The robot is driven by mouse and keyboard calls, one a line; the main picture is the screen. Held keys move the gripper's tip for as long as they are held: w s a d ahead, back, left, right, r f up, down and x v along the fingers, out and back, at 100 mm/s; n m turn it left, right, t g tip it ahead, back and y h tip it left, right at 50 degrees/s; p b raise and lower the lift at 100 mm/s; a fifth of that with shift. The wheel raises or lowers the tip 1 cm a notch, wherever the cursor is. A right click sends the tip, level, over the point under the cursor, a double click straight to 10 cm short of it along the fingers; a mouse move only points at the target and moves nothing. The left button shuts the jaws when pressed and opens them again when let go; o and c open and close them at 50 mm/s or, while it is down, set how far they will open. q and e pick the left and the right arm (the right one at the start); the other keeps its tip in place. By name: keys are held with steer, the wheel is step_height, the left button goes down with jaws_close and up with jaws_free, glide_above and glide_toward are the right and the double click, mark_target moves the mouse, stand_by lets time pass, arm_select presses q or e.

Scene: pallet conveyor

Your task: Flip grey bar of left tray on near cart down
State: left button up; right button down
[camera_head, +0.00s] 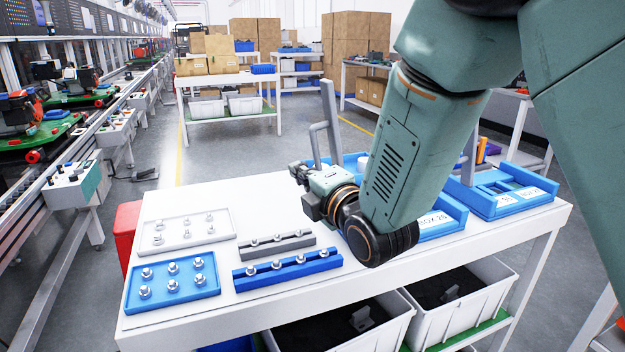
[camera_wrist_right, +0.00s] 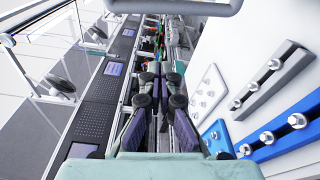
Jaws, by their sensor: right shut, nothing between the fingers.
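The left blue tray (camera_head: 443,223) on the near cart (camera_head: 190,196) is partly hidden behind my right arm. A grey bar (camera_head: 329,112) stands nearly upright at its left, with a shorter bent piece beside it. My right gripper (camera_head: 297,170) points left over the cart, just in front of the bar's lower part; its fingers are shut and empty. I cannot tell whether it touches the bar. In the right wrist view the shut fingers (camera_wrist_right: 163,72) show in the middle, and a rounded grey piece (camera_wrist_right: 172,6), perhaps the bar, crosses the top. My left gripper is not in view.
A white plate (camera_head: 186,231), a blue plate (camera_head: 172,287), a grey strip (camera_head: 263,247) and a blue strip (camera_head: 287,271), all with bolts, lie at the cart's left. Another blue tray (camera_head: 507,205) is at the right. The conveyor (camera_head: 92,125) runs along the left.

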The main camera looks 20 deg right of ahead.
steer(key=w+d, duration=0.1)
steer(key=w, duration=0.1)
steer(key=w+d+b, duration=0.1)
steer(key=d, duration=0.1)
steer(key=shift+w+d+r, duration=0.1)
steer(key=shift+w+r, duration=0.3)
steer(key=shift+w+f, duration=0.1)
steer(key=shift+d+r, duration=0.15)
steer(key=shift+r, duration=0.05)
stand_by(0.3)
